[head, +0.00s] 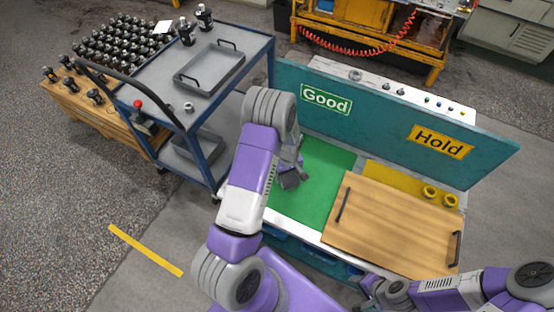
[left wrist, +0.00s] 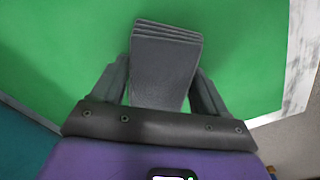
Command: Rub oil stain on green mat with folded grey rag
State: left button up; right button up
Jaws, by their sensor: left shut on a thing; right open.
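The green mat (head: 325,175) lies on the bench below the "Good" sign, and it fills much of the left wrist view (left wrist: 60,50). My left gripper (head: 291,167) is over the mat's left part. It is shut on the folded grey rag (head: 289,181), whose layered end points away from the gripper in the left wrist view (left wrist: 166,62). I cannot tell whether the rag touches the mat. No oil stain shows; my left arm and the rag hide part of the mat. My right gripper (head: 368,292) is open at the bottom edge, near the wooden board.
A wooden board (head: 390,225) with dark handles lies right of the mat. A teal panel (head: 380,115) with "Good" and "Hold" signs stands behind. A blue cart (head: 220,105) with a grey tray (head: 209,70) stands at left. Yellow rings (head: 430,191) sit at right.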

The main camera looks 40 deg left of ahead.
pick_arm(q)
jog(key=a, duration=0.3)
jog(key=shift+s+a+b, duration=0.1)
jog(key=shift+s+b, duration=0.2)
jog(key=shift+b, duration=0.05)
jog(key=shift+s+a+r, duration=0.1)
jog(key=shift+a+r, duration=0.1)
notch_tip(320, 180, up, 3)
jog(key=shift+f+p, duration=0.15)
jog(key=shift+p, duration=0.65)
jog(key=shift+r+p, duration=1.75)
jog(key=shift+r, duration=0.8)
